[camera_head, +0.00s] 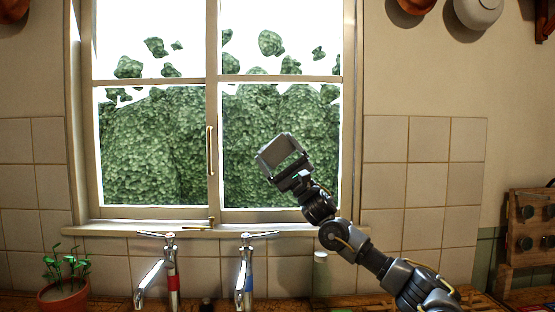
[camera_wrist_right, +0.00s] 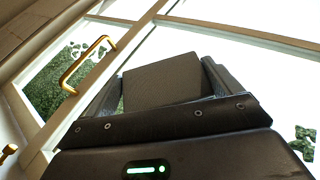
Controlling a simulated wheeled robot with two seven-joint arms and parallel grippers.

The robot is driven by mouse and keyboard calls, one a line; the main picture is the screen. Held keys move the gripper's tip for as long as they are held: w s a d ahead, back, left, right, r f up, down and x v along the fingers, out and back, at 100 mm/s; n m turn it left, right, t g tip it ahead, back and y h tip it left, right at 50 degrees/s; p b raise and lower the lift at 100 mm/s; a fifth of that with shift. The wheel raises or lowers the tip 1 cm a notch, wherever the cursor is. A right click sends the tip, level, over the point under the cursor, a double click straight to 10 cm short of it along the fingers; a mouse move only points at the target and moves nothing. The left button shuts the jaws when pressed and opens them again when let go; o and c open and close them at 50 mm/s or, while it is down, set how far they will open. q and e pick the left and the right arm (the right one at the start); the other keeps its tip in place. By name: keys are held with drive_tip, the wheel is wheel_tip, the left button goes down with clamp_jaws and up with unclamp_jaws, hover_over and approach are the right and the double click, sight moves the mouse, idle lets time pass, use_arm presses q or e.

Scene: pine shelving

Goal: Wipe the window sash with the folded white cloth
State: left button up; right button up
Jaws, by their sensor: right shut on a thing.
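The window sash (camera_head: 213,120) is a pale painted frame with glass panes and a brass handle (camera_head: 210,150); it also shows in the wrist view, behind my gripper. My right gripper (camera_head: 283,160) is raised in front of the right-hand pane, to the right of the middle upright. It is shut on a flat, square, folded cloth (camera_wrist_right: 162,82), which looks dark grey against the bright window. The cloth sits between the two fingers and is tilted. I cannot tell whether it touches the glass or sash. My left gripper is not in view.
Two taps (camera_head: 168,275) (camera_head: 244,275) stand below the window sill (camera_head: 140,229). A potted plant (camera_head: 63,288) is at the lower left, and a pale green bottle (camera_head: 320,273) stands behind my right arm. Pans hang at the upper right. The space before the left pane is clear.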

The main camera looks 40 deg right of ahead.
drive_tip(key=shift+s+a, duration=0.3)
drive_tip(key=shift+s+a+b, duration=0.95)
drive_tip(key=shift+s+b, duration=0.15)
drive_tip(key=shift+s, duration=0.05)
